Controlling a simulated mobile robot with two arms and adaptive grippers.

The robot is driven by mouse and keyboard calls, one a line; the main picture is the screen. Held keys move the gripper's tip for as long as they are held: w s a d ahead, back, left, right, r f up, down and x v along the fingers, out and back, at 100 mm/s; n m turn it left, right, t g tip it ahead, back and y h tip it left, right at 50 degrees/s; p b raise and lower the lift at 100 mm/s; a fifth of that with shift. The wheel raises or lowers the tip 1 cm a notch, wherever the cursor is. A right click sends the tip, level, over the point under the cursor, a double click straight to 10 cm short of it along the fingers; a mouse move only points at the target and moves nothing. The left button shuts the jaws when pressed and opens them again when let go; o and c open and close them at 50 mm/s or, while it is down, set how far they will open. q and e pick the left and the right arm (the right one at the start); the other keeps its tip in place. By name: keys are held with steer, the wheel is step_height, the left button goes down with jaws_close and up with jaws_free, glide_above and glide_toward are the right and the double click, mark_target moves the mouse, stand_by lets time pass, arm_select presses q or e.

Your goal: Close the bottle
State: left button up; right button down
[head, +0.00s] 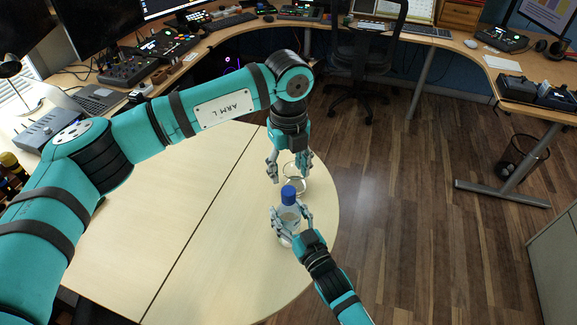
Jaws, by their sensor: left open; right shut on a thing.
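A clear bottle (290,217) stands upright near the right edge of the round pale wooden table (205,235). A blue cap (289,194) sits at the top of the bottle; I cannot tell whether it is screwed tight. My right gripper (290,222) comes from the lower right and is shut on the bottle's body, one finger on each side. My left gripper (289,177) points down from above, open and empty, just behind the cap in the picture, apart from it as far as I can see. The bottle's base is partly hidden by my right gripper.
A clear rounded thing (300,184), perhaps a glass, shows behind the bottle, between my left fingers. Most of the table is bare. A corner desk with monitors, a laptop (97,99) and consoles runs behind. A black chair (365,50) stands at the back; wooden floor lies right.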

mark_target(288, 190)
arm_select(q)
steer(key=shift+f, duration=4)
